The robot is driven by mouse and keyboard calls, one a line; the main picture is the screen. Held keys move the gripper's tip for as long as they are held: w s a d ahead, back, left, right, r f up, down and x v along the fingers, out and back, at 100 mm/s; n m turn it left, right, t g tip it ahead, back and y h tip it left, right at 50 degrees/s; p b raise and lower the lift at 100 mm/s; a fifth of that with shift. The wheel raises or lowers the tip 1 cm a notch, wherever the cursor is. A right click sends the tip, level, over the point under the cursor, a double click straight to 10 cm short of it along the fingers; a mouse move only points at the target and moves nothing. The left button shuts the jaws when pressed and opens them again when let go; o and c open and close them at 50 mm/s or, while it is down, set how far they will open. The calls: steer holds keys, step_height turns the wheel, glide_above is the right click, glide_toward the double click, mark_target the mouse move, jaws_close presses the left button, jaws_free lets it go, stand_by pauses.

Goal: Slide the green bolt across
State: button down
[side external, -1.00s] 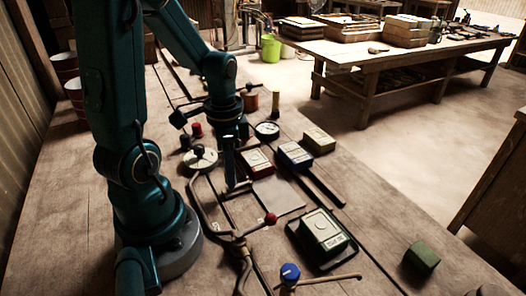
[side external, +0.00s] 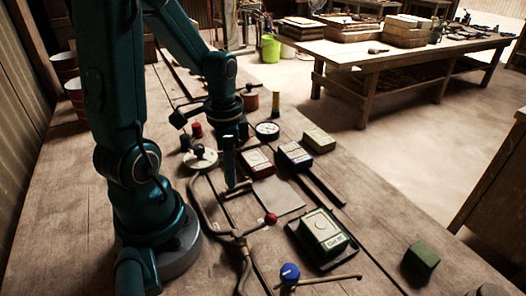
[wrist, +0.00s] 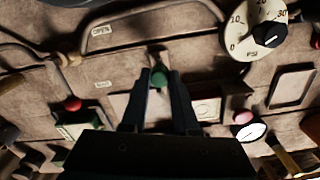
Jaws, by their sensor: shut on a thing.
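The green bolt's knob (wrist: 158,77) shows in the wrist view, between the tips of my gripper (wrist: 159,88). My gripper's two fingers are shut on this knob from either side. In the side view my gripper (side external: 231,186) points down at the bench, with its tips low by a short dark bar. The knob cannot be made out there, as the fingers cover it. The fingers hide most of the bolt's body.
A red-ball lever (side external: 270,219), a blue knob (side external: 290,272) and a boxed tile on a dark tray (side external: 300,245) stand nearer the camera. A red box (side external: 256,163) and a blue box (side external: 294,155) lie right of my gripper. A dial (wrist: 255,28) shows upper right.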

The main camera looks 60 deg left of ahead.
mark_target(251, 180)
steer(key=shift+w, duration=2.35)
steer(key=c, duration=0.7)
jaws_free()
steer(key=shift+o, duration=0.2)
steer(key=shift+r, duration=2.6)
